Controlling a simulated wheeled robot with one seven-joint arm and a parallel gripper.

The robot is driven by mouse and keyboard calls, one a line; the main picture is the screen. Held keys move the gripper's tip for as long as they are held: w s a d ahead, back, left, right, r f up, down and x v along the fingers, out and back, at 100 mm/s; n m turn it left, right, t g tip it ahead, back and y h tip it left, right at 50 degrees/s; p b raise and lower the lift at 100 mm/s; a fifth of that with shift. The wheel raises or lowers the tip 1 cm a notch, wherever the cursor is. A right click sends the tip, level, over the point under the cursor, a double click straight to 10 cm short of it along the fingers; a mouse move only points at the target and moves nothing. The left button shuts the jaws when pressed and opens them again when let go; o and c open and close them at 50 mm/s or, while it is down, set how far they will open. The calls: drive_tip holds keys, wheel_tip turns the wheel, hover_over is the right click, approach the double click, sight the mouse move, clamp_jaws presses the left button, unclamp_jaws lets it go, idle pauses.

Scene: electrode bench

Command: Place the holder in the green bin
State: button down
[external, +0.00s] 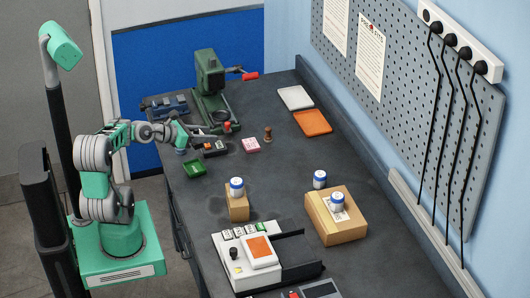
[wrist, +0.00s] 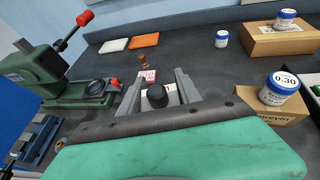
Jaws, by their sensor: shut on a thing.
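My gripper (wrist: 158,84) is shut on a dark holder (wrist: 157,96), whose round black knob shows between the two grey fingers in the wrist view. In the external view my gripper (external: 202,143) is low over the left part of the bench, and the holder is too small there to tell apart from the dark block beside the fingers. I cannot tell whether the holder touches the bench. The small green bin (external: 194,168) sits near the bench's left edge, just below my gripper in the picture. The bin is not visible in the wrist view.
A green press (external: 211,80) with a red-ended lever stands behind my gripper. Cardboard boxes (external: 350,230) with white-and-blue jars are farther right.

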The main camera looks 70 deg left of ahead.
drive_tip(key=s+n+y+p, duration=0.1)
drive_tip(key=s+y+p, duration=0.1)
drive_tip(key=s, duration=0.7)
drive_tip(key=n+g+b, duration=0.1)
drive_tip(key=b, duration=0.1)
hover_over(196, 168)
drive_tip(key=d, duration=0.2)
wheel_tip(196, 168, down, 6)
drive_tip(key=w+a+f, duration=0.2)
drive_tip(key=f, duration=0.1)
drive_tip(key=w+f, duration=0.1)
drive_tip(key=shift+a+f+b, duration=0.3)
drive_tip(key=shift+a+b, duration=0.1)
drive_tip(key=shift+f+y, duration=0.4)
drive_tip(key=shift+f, duration=0.95)
drive_tip(key=shift+f, duration=0.15)
drive_tip(key=c, duration=0.8)
unclamp_jaws()
drive_tip(key=shift+b, duration=0.3)
drive_tip(key=shift+c, duration=0.2)
